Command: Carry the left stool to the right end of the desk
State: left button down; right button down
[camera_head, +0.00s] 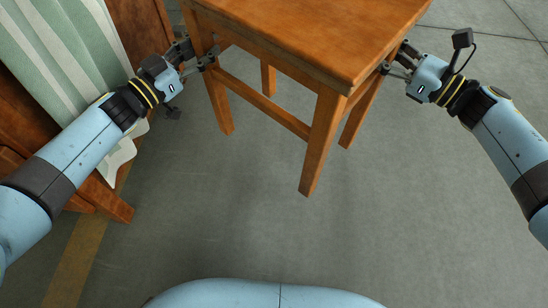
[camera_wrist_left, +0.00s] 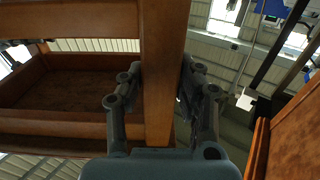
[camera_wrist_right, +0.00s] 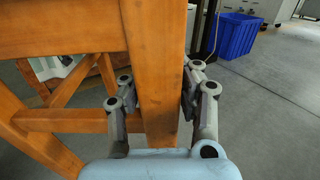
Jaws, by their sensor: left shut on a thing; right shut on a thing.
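A brown wooden stool (camera_head: 320,35) with a square seat, straight legs and side rails is in front of me, at the top middle of the head view. My left gripper (camera_head: 203,54) is shut on its left leg just under the seat; that leg (camera_wrist_left: 160,80) stands between the fingers in the left wrist view. My right gripper (camera_head: 392,62) is shut on a leg on the right side; that leg (camera_wrist_right: 158,70) fills the middle of the right wrist view. The stool looks roughly upright. I cannot tell surely whether its feet clear the floor.
Brown wooden furniture (camera_head: 118,207) with a green and white striped cloth (camera_head: 60,60) stands close by my left arm. A yellow floor line (camera_head: 78,260) runs beside it. The grey floor (camera_head: 400,220) is clear in front and right. A blue bin (camera_wrist_right: 238,36) stands farther off.

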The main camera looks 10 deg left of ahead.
aim_at(211, 84)
pick_arm(q)
jog(key=shift+w+a+r, duration=0.1)
pick_arm(e)
jog(key=shift+w+r, duration=0.1)
